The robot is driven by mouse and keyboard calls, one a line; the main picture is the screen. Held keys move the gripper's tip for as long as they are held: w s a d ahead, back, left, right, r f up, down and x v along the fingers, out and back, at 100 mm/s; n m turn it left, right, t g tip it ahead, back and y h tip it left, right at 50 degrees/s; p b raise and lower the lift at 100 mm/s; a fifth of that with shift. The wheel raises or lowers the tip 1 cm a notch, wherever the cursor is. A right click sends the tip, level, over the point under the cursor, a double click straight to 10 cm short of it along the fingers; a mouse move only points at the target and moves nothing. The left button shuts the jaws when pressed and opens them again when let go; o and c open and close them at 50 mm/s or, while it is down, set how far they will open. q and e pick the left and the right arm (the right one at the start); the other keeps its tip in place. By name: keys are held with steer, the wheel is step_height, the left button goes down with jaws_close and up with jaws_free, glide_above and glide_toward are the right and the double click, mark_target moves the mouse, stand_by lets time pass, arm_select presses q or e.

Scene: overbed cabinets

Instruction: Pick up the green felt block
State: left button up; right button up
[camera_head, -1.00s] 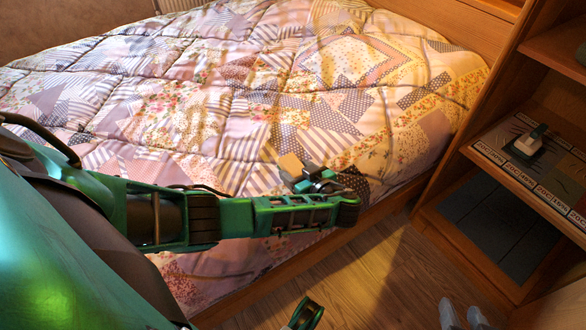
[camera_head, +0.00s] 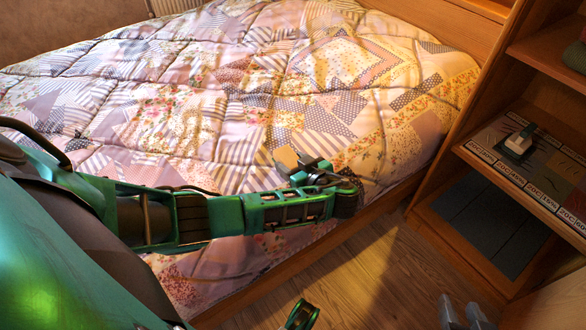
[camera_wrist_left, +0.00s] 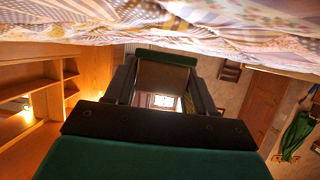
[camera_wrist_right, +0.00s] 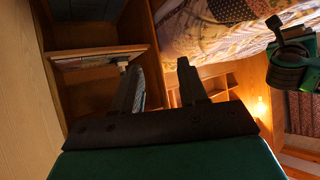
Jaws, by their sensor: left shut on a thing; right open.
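A small block (camera_head: 286,158) with a tan face is held at my left gripper (camera_head: 308,168), over the near right part of the bed. In the left wrist view the block (camera_wrist_left: 165,78) sits between the two dark fingers, showing a tan-brown face and a green top edge. The fingers are shut on it, and the bedspread is close by. Whether the block touches the bedspread cannot be told. My right gripper (camera_head: 461,303) is open and empty at the lower right, above the floor; its spread fingers also show in the right wrist view (camera_wrist_right: 162,78).
A patchwork bed (camera_head: 230,90) fills the middle. A wooden shelf unit (camera_head: 470,95) stands at the right. A white and green item (camera_head: 519,141) lies on a patterned board on its shelf, and a dark green object (camera_head: 576,57) sits higher. Bare floor (camera_head: 375,270) lies between bed and shelf.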

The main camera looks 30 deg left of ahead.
mark_target(293, 162)
arm_select(q)
step_height(293, 162, up, 16)
steer(key=p, duration=0.4)
steer(key=shift+f+p, duration=0.15)
steer(key=shift+p, duration=0.25)
steer(key=o, duration=0.5)
steer(key=shift+c, duration=0.2)
steer(key=c, duration=0.4)
steer(key=shift+o, duration=0.2)
